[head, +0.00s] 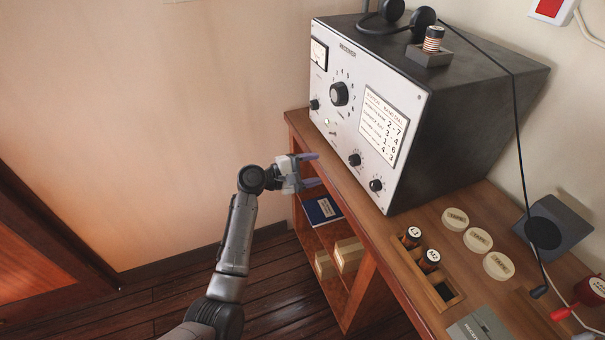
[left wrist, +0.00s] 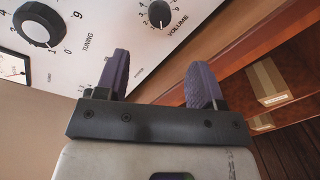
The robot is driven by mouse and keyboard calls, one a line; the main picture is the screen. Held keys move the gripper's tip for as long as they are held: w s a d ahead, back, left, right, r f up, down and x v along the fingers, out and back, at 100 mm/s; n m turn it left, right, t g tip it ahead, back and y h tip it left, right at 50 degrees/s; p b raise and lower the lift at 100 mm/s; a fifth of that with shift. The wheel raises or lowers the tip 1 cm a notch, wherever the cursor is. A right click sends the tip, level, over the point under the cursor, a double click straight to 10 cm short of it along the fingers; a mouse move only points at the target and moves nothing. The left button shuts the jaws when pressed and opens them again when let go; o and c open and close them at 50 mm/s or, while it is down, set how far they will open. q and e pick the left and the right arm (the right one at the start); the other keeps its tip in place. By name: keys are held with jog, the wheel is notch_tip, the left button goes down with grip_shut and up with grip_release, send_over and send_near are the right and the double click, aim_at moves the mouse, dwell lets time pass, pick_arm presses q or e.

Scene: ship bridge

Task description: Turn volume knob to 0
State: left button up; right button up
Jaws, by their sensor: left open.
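The volume knob (left wrist: 160,13) is a small black knob on the receiver's white front panel, with VOLUME printed beside it in the left wrist view. In the head view it appears to be the small knob (head: 355,159) below the large tuning knob (head: 339,93). The tuning knob also shows in the left wrist view (left wrist: 40,25). Some digits show around the volume knob; its exact setting is too small to read. My left gripper (head: 316,170) is open and empty, in front of the panel's lower left. Its two purple fingers (left wrist: 160,78) are apart from the volume knob. My right gripper is not in view.
The receiver (head: 465,125) stands on a wooden desk (head: 425,225). Another small knob (head: 376,185) sits at the panel's lower right. Below is a shelf with a blue book (head: 322,210) and boxes (head: 349,254). Free floor lies left of the desk.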

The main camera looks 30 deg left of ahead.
pick_arm(q)
jog(key=shift+v, duration=1.4)
jog(key=s+d+r+m+g+y, duration=0.1)
jog(key=s+r+m+g+y, duration=0.1)
jog(key=s+m+y, duration=1.15)
jog(key=s+d+f+m+g+h+p, duration=0.1)
jog(key=s+d+f+g, duration=0.1)
jog(key=s+f, duration=0.4)
jog(key=s+d+f+m+g+h+p, duration=0.1)
jog(key=s+f, duration=0.5)
jog(key=s, duration=0.8)
jog(key=s+d+f+m+g+h+p, duration=0.1)
jog(key=s+d+f+g, duration=0.4)
jog(key=s, duration=0.5)
jog(key=shift+f+m+p, duration=0.6)
jog(key=shift+m+p, duration=0.15)
jog(key=shift+p, duration=0.3)
